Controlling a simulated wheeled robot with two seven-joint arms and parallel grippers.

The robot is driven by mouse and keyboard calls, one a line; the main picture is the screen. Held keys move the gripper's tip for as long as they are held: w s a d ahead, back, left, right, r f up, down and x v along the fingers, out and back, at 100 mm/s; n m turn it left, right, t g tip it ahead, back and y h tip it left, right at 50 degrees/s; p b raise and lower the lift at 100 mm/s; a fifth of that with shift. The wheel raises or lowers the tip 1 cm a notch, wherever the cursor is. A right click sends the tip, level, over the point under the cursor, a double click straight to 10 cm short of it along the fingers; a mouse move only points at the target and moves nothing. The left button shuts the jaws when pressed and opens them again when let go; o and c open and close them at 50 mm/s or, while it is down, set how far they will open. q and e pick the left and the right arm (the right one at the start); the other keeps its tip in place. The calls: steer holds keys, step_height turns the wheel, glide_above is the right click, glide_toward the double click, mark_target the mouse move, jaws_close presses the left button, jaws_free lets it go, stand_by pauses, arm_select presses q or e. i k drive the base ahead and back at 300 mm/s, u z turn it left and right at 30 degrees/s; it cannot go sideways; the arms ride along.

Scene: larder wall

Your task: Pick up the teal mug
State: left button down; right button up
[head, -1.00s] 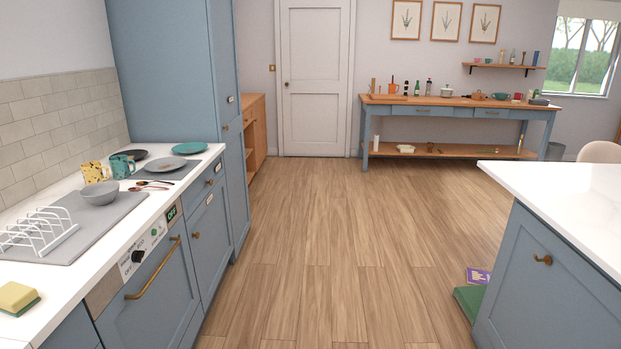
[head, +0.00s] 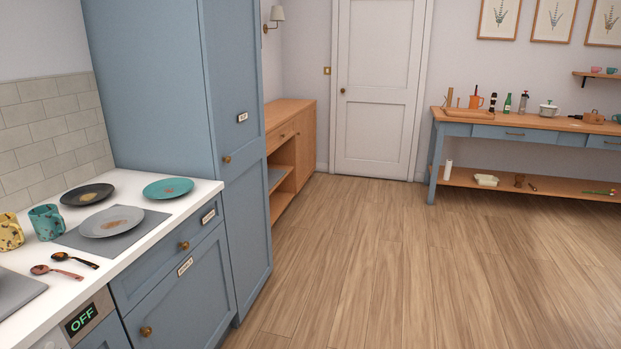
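The teal mug (head: 46,222) stands upright on the white counter at the left of the head view. It is speckled with dark spots and its handle points left, towards a yellow speckled mug (head: 9,232) that is cut by the left edge. Neither of my grippers shows in the head view.
Black (head: 87,194), grey (head: 111,221) and teal (head: 168,189) plates lie beyond the mug on the counter (head: 205,186). Two spoons (head: 62,264) lie in front of it. A tall blue cupboard (head: 235,150) stands past the counter's end. The wooden floor is clear.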

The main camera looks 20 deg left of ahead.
mark_target(48, 224)
steer(key=u, duration=0.05)
steer(key=i, duration=1.85)
steer(key=u, duration=3.65)
